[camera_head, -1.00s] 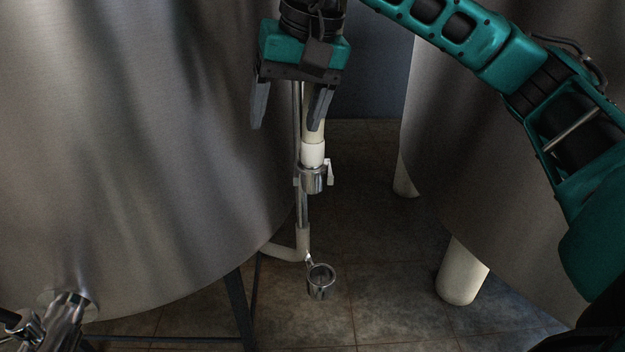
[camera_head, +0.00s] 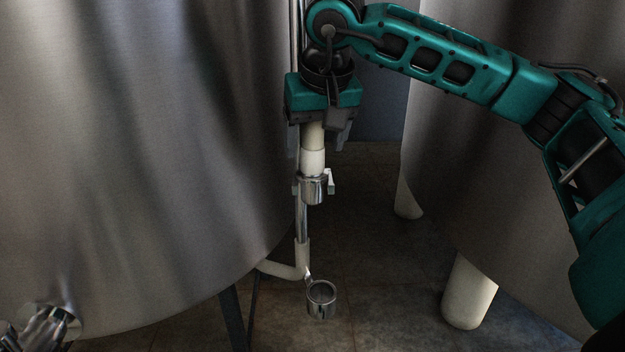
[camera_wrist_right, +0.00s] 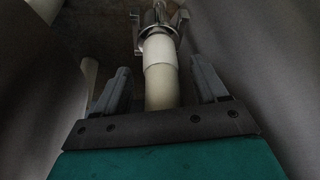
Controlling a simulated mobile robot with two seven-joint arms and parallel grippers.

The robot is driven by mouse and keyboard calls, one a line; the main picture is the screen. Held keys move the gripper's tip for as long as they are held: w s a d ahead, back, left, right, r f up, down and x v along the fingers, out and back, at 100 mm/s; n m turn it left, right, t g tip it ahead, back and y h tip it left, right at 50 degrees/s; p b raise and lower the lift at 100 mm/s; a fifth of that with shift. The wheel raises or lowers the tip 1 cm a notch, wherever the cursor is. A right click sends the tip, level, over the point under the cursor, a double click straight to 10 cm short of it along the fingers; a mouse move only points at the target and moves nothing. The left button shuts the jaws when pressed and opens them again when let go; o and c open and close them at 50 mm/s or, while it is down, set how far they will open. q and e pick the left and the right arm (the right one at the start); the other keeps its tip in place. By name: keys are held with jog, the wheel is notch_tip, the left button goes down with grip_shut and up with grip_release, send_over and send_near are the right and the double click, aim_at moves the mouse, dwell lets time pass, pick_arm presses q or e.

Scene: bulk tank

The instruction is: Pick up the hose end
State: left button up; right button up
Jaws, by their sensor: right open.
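The hose end is a cream hose with a white cuff (camera_head: 312,162) and a metal coupling (camera_head: 313,188) with small side levers. It hangs upright beside the big tank, coupling downward. My right gripper (camera_head: 325,140) is at the hose just above the cuff. In the right wrist view the hose (camera_wrist_right: 161,85) runs between the two open fingers (camera_wrist_right: 160,82), with a gap visible on each side. The fingers are partly hidden in the head view. My left gripper is not in view.
A large steel tank (camera_head: 130,150) fills the left, and a second tank (camera_head: 490,180) stands at the right on white legs (camera_head: 468,292). A metal ring cup (camera_head: 321,299) sits below the coupling. A metal outlet fitting (camera_head: 45,328) shows at lower left.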

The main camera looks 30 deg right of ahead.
jog(key=x, duration=0.3)
jog(key=shift+a, duration=0.1)
jog(key=shift+r, duration=0.1)
jog(key=shift+c, duration=0.5)
jog(key=c, duration=1.2)
jog(key=shift+r, duration=0.1)
